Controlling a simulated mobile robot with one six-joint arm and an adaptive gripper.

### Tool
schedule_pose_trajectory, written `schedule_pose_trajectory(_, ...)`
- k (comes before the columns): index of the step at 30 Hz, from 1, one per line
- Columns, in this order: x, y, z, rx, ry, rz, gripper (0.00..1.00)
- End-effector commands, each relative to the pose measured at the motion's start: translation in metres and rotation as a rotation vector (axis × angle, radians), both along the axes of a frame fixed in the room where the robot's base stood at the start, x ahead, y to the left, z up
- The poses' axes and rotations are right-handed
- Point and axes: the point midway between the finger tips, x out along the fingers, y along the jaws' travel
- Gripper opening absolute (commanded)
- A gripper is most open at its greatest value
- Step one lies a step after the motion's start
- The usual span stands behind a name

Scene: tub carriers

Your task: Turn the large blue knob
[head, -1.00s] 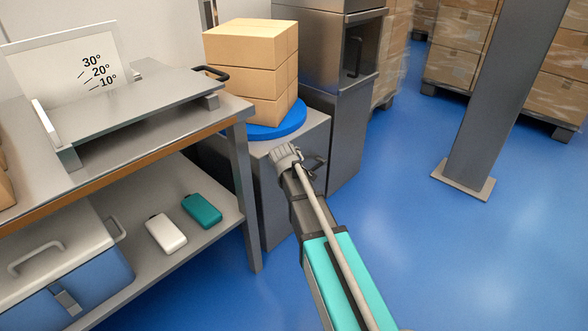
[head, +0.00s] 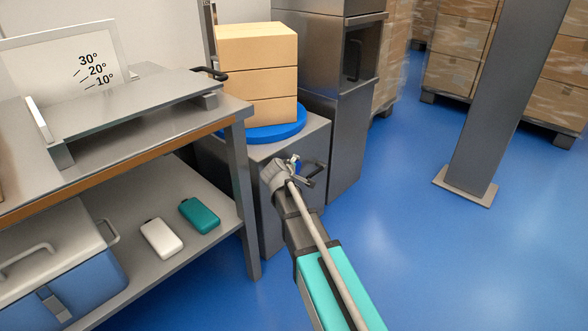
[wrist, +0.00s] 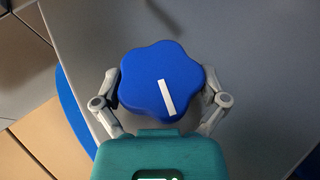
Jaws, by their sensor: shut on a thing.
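The large blue knob (wrist: 150,75) has a lobed rim and a white line, which runs from its middle toward its lower edge in the wrist view. My gripper (wrist: 162,88) is shut on the knob, with one grey finger against each side. In the head view my gripper (head: 284,174) is at the top of the grey cabinet (head: 292,200), and the knob is hidden there. A round blue turntable (head: 268,134) on the same cabinet carries a stack of cardboard boxes (head: 262,74).
A workbench (head: 120,150) with a tilting plate and angle sign stands left. Its lower shelf holds a white bottle (head: 161,238), a teal bottle (head: 200,215) and a cooler. A grey post (head: 490,110) stands right; blue floor lies open between.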

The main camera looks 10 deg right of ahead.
Motion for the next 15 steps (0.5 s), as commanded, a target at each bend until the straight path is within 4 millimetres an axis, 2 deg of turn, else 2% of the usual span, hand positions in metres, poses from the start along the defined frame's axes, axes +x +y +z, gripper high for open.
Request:
schedule_pose_trajectory(1,0.0016,-0.0014,0.0007,-0.003,-0.001,-0.002,0.45)
schedule_pose_trajectory(2,0.0016,-0.0014,0.0007,-0.003,-0.001,-0.002,0.96)
schedule_pose_trajectory(3,0.0016,-0.0014,0.0007,-0.003,-0.001,-0.002,1.0)
schedule_pose_trajectory(15,-0.001,-0.0029,-0.0001,0.007,0.004,-0.01,1.0)
